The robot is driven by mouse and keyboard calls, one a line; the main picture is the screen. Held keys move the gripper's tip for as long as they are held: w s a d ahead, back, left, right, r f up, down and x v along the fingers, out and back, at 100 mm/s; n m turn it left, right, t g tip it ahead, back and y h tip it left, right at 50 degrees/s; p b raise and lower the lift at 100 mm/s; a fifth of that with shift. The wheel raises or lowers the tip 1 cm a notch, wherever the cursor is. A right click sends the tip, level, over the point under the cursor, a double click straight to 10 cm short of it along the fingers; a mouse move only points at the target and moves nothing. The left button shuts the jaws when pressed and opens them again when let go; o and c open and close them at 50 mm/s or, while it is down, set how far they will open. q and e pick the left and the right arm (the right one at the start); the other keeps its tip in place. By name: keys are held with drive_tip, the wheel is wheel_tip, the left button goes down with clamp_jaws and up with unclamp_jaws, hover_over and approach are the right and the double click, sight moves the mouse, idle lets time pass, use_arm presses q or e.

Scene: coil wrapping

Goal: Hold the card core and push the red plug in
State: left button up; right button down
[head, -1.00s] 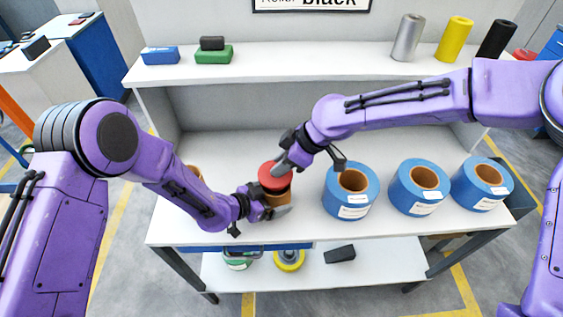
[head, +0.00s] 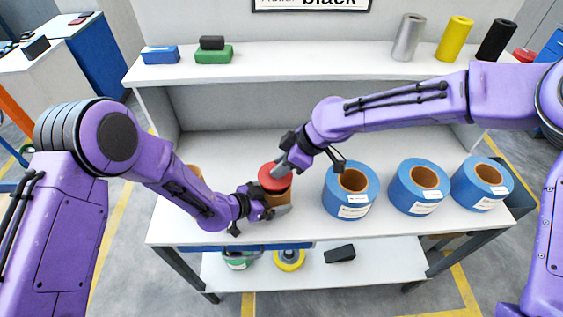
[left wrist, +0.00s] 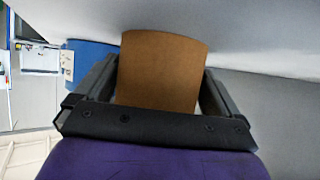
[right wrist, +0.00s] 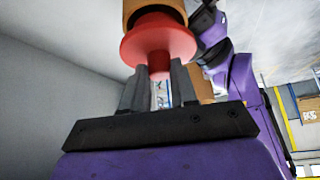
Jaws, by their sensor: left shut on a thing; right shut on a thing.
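The brown card core (head: 282,197) stands upright on the bench, partly hidden by my grippers in the head view. My left gripper (head: 270,205) is shut on its side, and in the left wrist view the core (left wrist: 162,75) sits between both fingers. The red plug (head: 271,179) is on top of the core. My right gripper (head: 284,167) is above it.
Blue rolls with brown cores (head: 351,200) (head: 419,187) (head: 482,184) stand to the right on the bench. Another brown core (head: 195,171) shows behind my left arm. Boxes (head: 213,54) and coloured rolls (head: 456,38) are on the upper shelf. The bench's back middle is clear.

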drive_tip(key=shift+f, duration=1.05)
drive_tip(key=c, duration=0.8)
unclamp_jaws()
wheel_tip(320, 180, up, 3)
drive_tip(key=shift+f, duration=0.15)
drive_tip(key=shift+s+f, duration=0.1)
drive_tip(key=shift+f, duration=0.85)
wheel_tip(320, 180, up, 8)
drive_tip(key=d+f+m+t+h, duration=0.2)
drive_tip(key=d+m+t+h, duration=0.2)
drive_tip(key=d+m, duration=1.1)
drive_tip(key=d+h, duration=0.2)
drive_tip(key=d, duration=0.1)
drive_tip(key=shift+w+f+t+h, duration=0.2)
drive_tip(key=shift+w+t+h, duration=0.1)
drive_tip(key=shift+w+t, duration=0.1)
